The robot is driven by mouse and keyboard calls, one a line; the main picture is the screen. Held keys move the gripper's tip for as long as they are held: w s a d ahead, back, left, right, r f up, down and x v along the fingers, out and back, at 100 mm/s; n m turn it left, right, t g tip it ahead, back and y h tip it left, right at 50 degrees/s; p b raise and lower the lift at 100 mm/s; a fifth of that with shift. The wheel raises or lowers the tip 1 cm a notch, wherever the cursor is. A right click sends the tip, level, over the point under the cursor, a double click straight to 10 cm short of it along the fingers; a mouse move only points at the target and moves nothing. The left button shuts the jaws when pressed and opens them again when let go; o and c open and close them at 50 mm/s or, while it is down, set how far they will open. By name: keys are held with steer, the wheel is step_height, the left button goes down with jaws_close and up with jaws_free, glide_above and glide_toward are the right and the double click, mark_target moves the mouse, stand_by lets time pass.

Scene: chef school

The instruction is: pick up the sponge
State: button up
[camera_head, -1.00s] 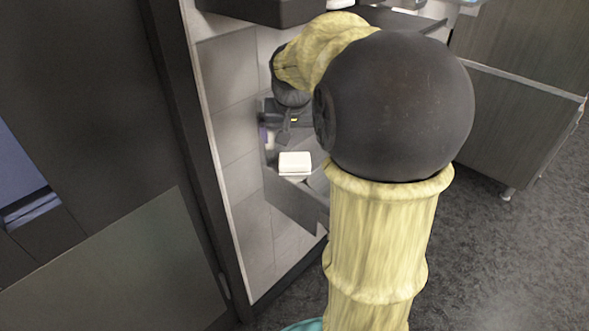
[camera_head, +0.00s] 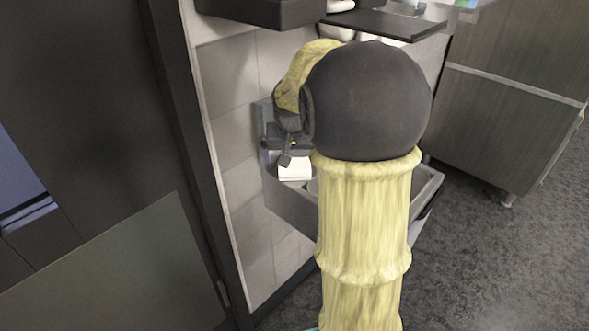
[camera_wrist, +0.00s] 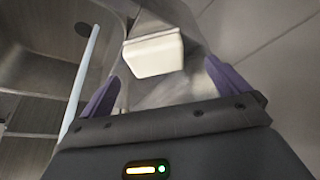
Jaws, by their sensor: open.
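The sponge (camera_head: 294,167) appears as a pale, off-white block at the left side of a grey basin in the head view. In the wrist view the sponge (camera_wrist: 153,54) lies just ahead of the fingertips, in line with the gap between them. My gripper (camera_wrist: 162,70) is open, its two purple fingers spread and nothing between them. In the head view my gripper (camera_head: 285,160) is above and beside the sponge's upper left, mostly dark and small. The sponge's right side is close to my arm there. Whether a finger touches it, I cannot tell.
A tiled wall (camera_head: 232,130) and a dark door frame (camera_head: 195,170) stand close on the left. A dark shelf (camera_head: 262,12) overhangs above. A wooden cabinet (camera_head: 510,125) is at the right, with open floor before it.

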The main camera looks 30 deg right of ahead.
mark_target(295, 165)
steer(key=x, duration=0.3)
steer(key=b+x, duration=0.1)
steer(key=x, duration=0.1)
steer(key=shift+d+f, duration=0.1)
steer(key=shift+d, duration=0.25)
steer(key=shift+c, duration=0.4)
steer(key=c, duration=1)
steer(key=shift+s, duration=0.1)
